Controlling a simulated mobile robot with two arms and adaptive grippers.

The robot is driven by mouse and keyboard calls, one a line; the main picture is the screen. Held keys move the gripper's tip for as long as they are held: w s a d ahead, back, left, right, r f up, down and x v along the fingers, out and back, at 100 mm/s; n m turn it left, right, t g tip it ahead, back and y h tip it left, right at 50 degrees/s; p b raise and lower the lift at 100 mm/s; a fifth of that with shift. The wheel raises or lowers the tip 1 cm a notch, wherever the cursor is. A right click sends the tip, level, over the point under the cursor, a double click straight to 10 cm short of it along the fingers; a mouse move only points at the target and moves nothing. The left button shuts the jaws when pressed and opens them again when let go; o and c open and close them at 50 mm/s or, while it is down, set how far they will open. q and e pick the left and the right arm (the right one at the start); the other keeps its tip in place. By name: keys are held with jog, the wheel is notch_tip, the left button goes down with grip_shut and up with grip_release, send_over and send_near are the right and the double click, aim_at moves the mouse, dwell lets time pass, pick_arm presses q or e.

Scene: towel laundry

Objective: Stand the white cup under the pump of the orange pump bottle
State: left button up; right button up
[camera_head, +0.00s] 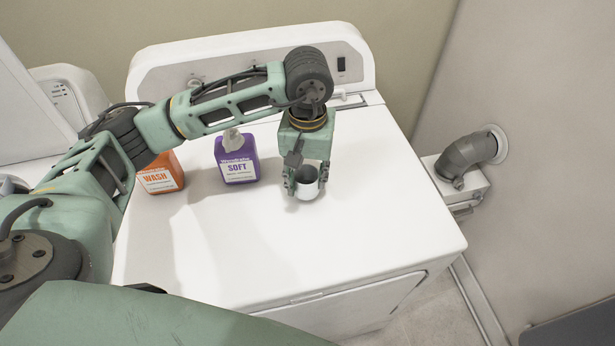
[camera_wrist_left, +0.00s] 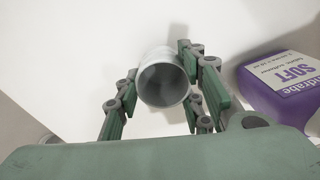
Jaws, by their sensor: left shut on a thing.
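The white cup (camera_head: 307,185) is near the middle of the white machine top, between the fingers of my left gripper (camera_head: 306,182). My left gripper points down and is shut on the cup. In the left wrist view the cup (camera_wrist_left: 163,82) shows its open, empty mouth, with the fingers on both sides. I cannot tell whether the cup touches the machine top. The orange bottle (camera_head: 161,178), labelled WASH, stands to the left on the machine top; my left arm hides its upper part and pump. My right gripper is not in view.
A purple bottle (camera_head: 237,161), labelled SOFT, stands between the orange bottle and the cup; it also shows in the left wrist view (camera_wrist_left: 285,90). The white machine top (camera_head: 375,215) is clear at the front and right. A grey hose (camera_head: 468,155) is on the right wall.

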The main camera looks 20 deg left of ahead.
aim_at(306, 182)
pick_arm(q)
notch_tip(306, 182, down, 2)
jog(key=shift+f+p, duration=0.1)
jog(key=shift+p, duration=0.2)
jog(key=shift+f, duration=0.1)
jog(key=shift+f+b, duration=0.2)
jog(key=shift+b, duration=0.15)
jog(key=o, duration=0.9)
jog(key=shift+c, duration=0.2)
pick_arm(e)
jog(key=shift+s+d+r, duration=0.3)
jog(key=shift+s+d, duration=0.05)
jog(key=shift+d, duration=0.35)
pick_arm(q)
jog(key=shift+r, duration=0.15)
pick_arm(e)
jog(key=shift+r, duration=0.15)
